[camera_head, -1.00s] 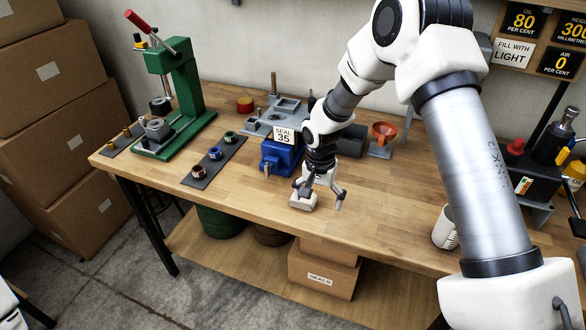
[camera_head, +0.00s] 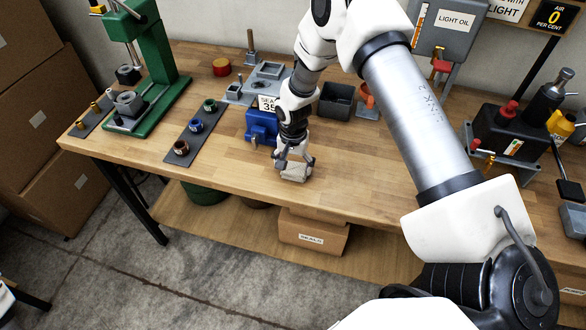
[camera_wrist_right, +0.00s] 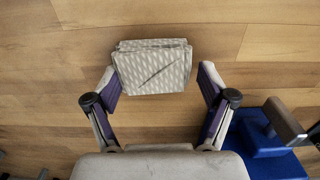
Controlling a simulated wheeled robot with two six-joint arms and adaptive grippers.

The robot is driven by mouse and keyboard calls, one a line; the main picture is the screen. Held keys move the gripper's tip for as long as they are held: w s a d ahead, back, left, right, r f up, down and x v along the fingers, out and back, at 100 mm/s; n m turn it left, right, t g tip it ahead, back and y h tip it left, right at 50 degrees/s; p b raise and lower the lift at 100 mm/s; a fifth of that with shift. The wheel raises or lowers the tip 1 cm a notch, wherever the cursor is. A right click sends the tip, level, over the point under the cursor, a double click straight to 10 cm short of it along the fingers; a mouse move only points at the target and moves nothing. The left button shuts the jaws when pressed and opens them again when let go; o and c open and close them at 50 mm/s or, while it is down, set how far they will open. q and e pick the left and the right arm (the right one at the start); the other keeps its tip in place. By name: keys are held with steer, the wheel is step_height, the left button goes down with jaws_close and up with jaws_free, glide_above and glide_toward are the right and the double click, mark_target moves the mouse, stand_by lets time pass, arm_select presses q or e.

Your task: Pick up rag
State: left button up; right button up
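The rag (camera_head: 295,175) is a small folded cloth, grey with a pale pattern, lying on the wooden workbench near its front edge. In the right wrist view the rag (camera_wrist_right: 152,66) lies ahead of and between the spread fingers. My right gripper (camera_head: 297,163) is just above the rag, pointing down, with its fingers apart. In the right wrist view the gripper (camera_wrist_right: 160,82) is open, with a finger at each side of the rag and gaps between. My left gripper is out of view.
A blue vise-like block (camera_head: 262,127) stands close behind and left of the gripper. A dark rack with coloured rings (camera_head: 196,125) and a green press (camera_head: 150,70) stand further left. The bench surface (camera_head: 355,180) right of the rag is clear.

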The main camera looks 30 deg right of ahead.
mark_target(295, 168)
steer(key=shift+s+r, duration=0.3)
steer(key=shift+s, duration=0.1)
steer(key=c, duration=0.4)
steer(key=shift+o, duration=0.2)
steer(key=shift+s+r, duration=0.2)
steer(key=shift+s, duration=0.15)
steer(key=shift+w+f, duration=0.25)
steer(key=shift+w, duration=0.35)
steer(key=r+b, duration=0.1)
steer(key=r, duration=0.1)
steer(key=r+b, duration=0.1)
steer(key=shift+s+r, duration=0.35)
steer(key=shift+s, duration=0.05)
arm_select(q)
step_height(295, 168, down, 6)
steer(key=b, duration=0.4)
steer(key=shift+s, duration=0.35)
arm_select(e)
steer(key=s+a+r, duration=0.1)
steer(key=s+a, duration=0.9)
steer(key=s, duration=0.1)
steer(key=shift+s+a+r, duration=0.2)
steer(key=shift+s+a, duration=0.1)
